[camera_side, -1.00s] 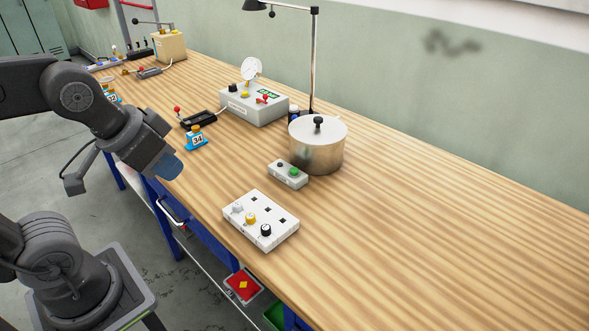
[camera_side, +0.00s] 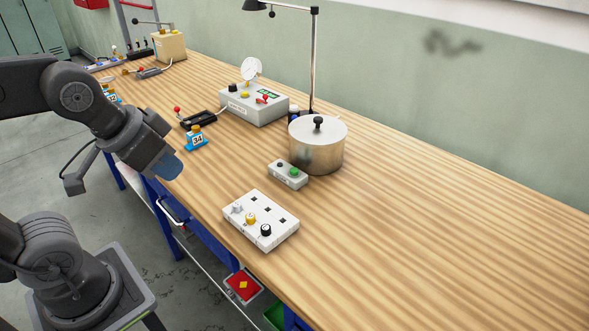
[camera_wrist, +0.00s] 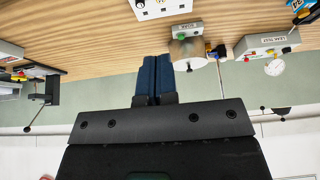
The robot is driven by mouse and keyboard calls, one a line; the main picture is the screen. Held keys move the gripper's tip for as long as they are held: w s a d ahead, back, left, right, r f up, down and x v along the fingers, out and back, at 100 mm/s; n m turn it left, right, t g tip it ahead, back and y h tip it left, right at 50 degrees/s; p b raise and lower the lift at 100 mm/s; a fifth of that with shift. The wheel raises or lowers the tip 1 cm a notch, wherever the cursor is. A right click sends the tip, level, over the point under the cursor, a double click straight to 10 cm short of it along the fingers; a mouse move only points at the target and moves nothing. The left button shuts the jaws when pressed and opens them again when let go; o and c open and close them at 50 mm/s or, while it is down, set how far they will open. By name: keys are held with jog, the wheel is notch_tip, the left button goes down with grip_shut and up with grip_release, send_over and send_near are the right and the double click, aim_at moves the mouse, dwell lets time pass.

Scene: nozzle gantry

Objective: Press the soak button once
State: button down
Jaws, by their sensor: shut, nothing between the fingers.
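The soak box is a small light-grey box (camera_side: 286,177) with a green button (camera_side: 294,172) and a smaller dark part beside it, in front of a steel pot in the side view. In the upside-down wrist view the box (camera_wrist: 187,28) carries a label that seems to read SOAK, and its green button (camera_wrist: 180,36) shows. My gripper (camera_side: 167,167) hangs near the bench's front edge, left of the box and well apart from it. Its blue fingers (camera_wrist: 154,80) are shut together and empty in the wrist view.
The lidded pot (camera_side: 316,152) stands right behind the soak box. A white block with knobs (camera_side: 261,221) lies in front of it. A blue 34-marked item (camera_side: 196,140), a gauge box (camera_side: 253,106) and a lamp (camera_side: 314,60) stand farther back. The bench's right side is clear.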

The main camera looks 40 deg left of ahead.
dwell(0.3)
jog(key=n+t+h, duration=0.3)
jog(key=n+h, duration=0.1)
jog(key=n, duration=1.8)
send_over(294, 171)
notch_tip(294, 171, down, 9)
jog(key=shift+f, duration=4.35)
jog(key=shift+f, duration=0.1)
